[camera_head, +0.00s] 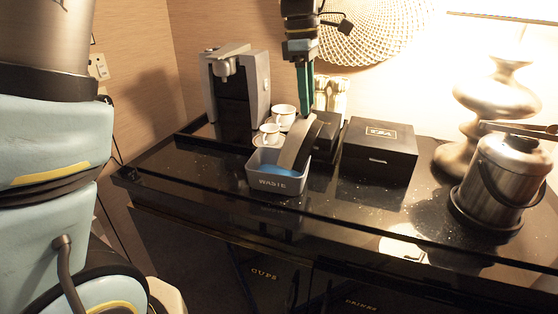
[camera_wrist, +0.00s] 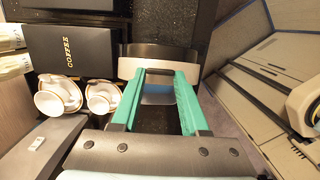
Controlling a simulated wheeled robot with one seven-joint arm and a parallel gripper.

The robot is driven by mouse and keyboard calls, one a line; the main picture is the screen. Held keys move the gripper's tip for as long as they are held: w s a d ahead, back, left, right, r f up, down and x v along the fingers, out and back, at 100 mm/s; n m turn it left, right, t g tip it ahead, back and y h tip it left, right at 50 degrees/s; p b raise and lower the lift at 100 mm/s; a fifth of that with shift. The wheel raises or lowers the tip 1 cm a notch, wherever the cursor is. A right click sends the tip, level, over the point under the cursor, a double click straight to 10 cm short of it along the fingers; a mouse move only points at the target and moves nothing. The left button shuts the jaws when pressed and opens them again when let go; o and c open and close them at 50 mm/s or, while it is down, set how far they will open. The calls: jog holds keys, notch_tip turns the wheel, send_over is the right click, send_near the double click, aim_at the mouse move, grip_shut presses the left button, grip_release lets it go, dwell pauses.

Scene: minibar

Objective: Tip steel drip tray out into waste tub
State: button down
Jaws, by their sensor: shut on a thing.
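My gripper (camera_head: 305,108) is shut on the steel drip tray (camera_head: 296,146) and points down. The tray is tilted steeply, with its low end over or inside the waste tub; whether it touches the tub is unclear. The grey waste tub (camera_head: 275,191), marked WASTE, stands on the black counter, with something blue inside. In the wrist view, the green fingers of my gripper (camera_wrist: 165,74) meet the tray (camera_wrist: 128,67), and blue shows between them. The inside of the tray is mostly hidden.
A coffee machine (camera_head: 238,85) and white cups (camera_head: 284,112) stand behind the tub. A black tea box (camera_head: 378,155) is to the right, with a black coffee box (camera_wrist: 73,58) beside the cups. An ice bucket (camera_head: 500,175) and lamp (camera_head: 498,95) stand far right. The counter's front strip is clear.

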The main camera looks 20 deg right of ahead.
jog(key=shift+s+d+t+y+p, duration=0.6)
jog(key=shift+s+d+p, duration=0.25)
jog(key=shift+s+d, duration=0.2)
jog(key=shift+s+d+f+t+y, duration=0.15)
jog(key=shift+d+t+y, duration=0.15)
jog(key=p, duration=0.2)
jog(key=t+y+p, duration=0.2)
jog(key=t+y, duration=0.6)
jog(key=y, duration=0.1)
send_near(320, 124)
jog(key=shift+s+d+f, duration=0.3)
jog(key=shift+s+d, duration=0.55)
jog(key=shift+s, duration=0.1)
jog(key=shift+s+d+f, duration=0.3)
jog(key=shift+s+d, duration=0.55)
jog(key=shift+s, duration=0.05)
